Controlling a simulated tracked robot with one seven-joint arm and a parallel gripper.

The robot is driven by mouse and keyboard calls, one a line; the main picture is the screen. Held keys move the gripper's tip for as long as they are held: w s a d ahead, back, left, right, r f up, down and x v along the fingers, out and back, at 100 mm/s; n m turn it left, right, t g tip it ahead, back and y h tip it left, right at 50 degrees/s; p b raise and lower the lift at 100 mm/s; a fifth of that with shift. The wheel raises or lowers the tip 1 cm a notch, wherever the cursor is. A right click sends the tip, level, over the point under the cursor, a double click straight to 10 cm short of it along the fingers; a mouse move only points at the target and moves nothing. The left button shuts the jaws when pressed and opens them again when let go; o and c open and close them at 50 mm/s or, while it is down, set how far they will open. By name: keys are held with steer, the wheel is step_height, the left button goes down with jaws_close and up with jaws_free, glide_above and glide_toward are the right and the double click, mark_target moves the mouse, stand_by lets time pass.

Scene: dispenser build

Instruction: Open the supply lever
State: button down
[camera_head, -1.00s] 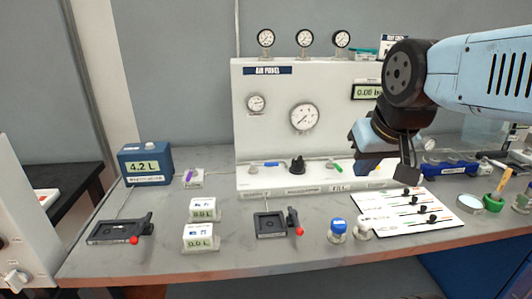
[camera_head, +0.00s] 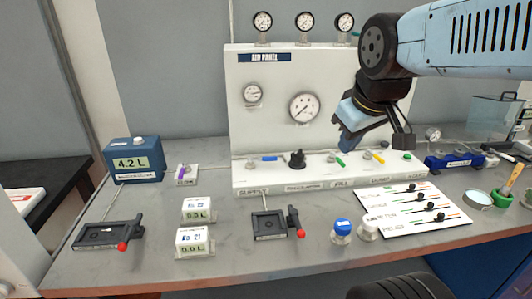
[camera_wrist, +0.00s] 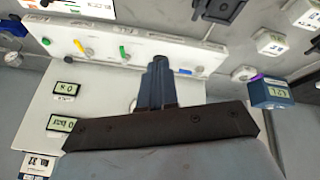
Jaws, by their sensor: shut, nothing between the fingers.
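The supply lever has a blue handle (camera_head: 264,158) lying sideways on the panel's white ledge (camera_head: 300,182), above the SUPPLY label (camera_head: 252,192). It also shows in the wrist view (camera_wrist: 186,71), just right of my fingertips. My gripper (camera_head: 347,147) is shut and empty. In the head view it points down in front of the panel, right of the blue handle and apart from it, near the green FILL handle (camera_head: 339,161). In the wrist view my fingers (camera_wrist: 160,63) hide the black regulator knob (camera_head: 297,159), which shows clearly in the head view.
The ledge also carries a yellow handle (camera_head: 374,156). The air panel (camera_head: 275,110) with gauges rises behind. On the bench before it lie a black lever device (camera_head: 269,224), white display boxes (camera_head: 195,240) and a blue reservoir box (camera_head: 133,160).

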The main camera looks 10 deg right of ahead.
steer(key=w+a+f+n+g, duration=0.1)
steer(key=w+a+n, duration=0.2)
steer(key=w+n, duration=0.3)
steer(key=w+a+f+n, duration=0.1)
steer(key=w+a+n, duration=0.2)
steer(key=n, duration=0.6)
steer(key=n+g, duration=0.1)
steer(key=n, duration=1.3)
glide_toward(263, 159)
steer(key=shift+h, duration=0.3)
steer(key=s+f, duration=0.1)
steer(key=f, duration=0.1)
steer(key=s+f, duration=0.1)
steer(key=f, duration=0.1)
steer(key=s+d+f, duration=0.1)
steer(key=f, duration=0.1)
steer(key=shift+s, duration=0.3)
steer(key=shift+w+d+f, duration=0.1)
steer(key=shift+w, duration=0.45)
steer(key=shift+w+d+f, duration=0.1)
steer(key=shift+w+d, duration=0.05)
steer(key=shift+w, duration=0.45)
steer(key=shift+w+d+f, duration=0.1)
steer(key=shift+w+d, duration=0.05)
steer(key=shift+w, duration=0.65)
